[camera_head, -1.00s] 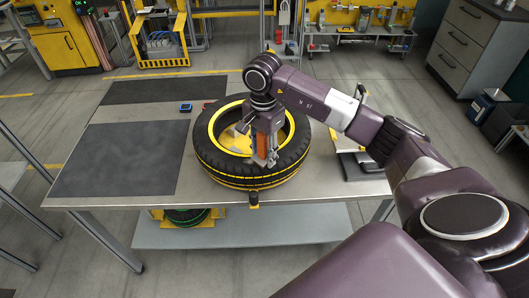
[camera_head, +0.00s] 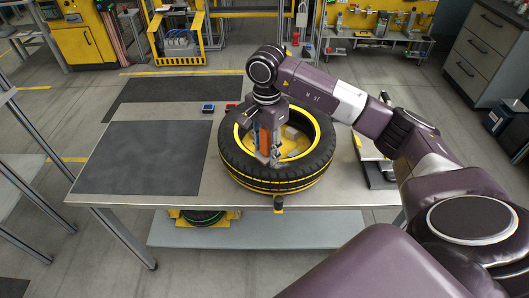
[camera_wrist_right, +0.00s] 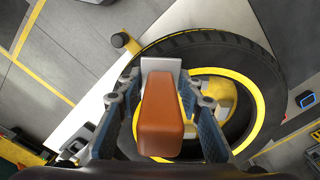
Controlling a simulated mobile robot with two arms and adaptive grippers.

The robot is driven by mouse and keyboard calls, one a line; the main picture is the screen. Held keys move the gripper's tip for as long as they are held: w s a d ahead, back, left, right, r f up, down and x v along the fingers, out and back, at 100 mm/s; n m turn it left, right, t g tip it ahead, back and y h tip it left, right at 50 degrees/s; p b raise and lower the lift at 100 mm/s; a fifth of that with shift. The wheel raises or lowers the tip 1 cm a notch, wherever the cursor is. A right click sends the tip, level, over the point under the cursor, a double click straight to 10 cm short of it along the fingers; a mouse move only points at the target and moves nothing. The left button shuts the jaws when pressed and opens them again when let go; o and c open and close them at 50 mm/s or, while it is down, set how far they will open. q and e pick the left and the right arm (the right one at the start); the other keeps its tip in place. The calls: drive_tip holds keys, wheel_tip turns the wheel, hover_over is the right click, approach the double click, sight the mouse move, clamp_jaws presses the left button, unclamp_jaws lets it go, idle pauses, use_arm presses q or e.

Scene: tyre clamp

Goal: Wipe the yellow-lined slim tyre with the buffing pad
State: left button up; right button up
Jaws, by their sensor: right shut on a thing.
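The yellow-lined slim tyre (camera_head: 315,172) lies flat near the table's right side, with a yellow rim and thin yellow lines around its black tread. It also shows in the right wrist view (camera_wrist_right: 222,45). My right gripper (camera_head: 268,150) points down over the left-middle part of the tyre's opening. Its fingers are shut on the buffing pad (camera_wrist_right: 163,105), which has an orange-brown handle and a pale grey lower part. The pad's lower end is near the inner rim; I cannot tell whether it touches. My left gripper is out of view.
A short black-and-yellow post (camera_head: 278,203) stands at the table's front edge, close to the tyre. Dark mats (camera_head: 145,158) cover the table's left side. A green-lined tyre (camera_head: 203,217) is on the lower shelf.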

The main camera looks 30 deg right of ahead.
sight(267, 138)
wheel_tip(267, 138, up, 2)
drive_tip(key=shift+r+p, duration=0.1)
drive_tip(key=shift+p, duration=0.35)
drive_tip(key=shift+w+a+r+p, duration=0.15)
drive_tip(key=shift+r+p, duration=0.25)
drive_tip(key=shift+r, duration=0.25)
drive_tip(key=shift+r+p, duration=0.3)
drive_tip(key=shift+r, duration=0.25)
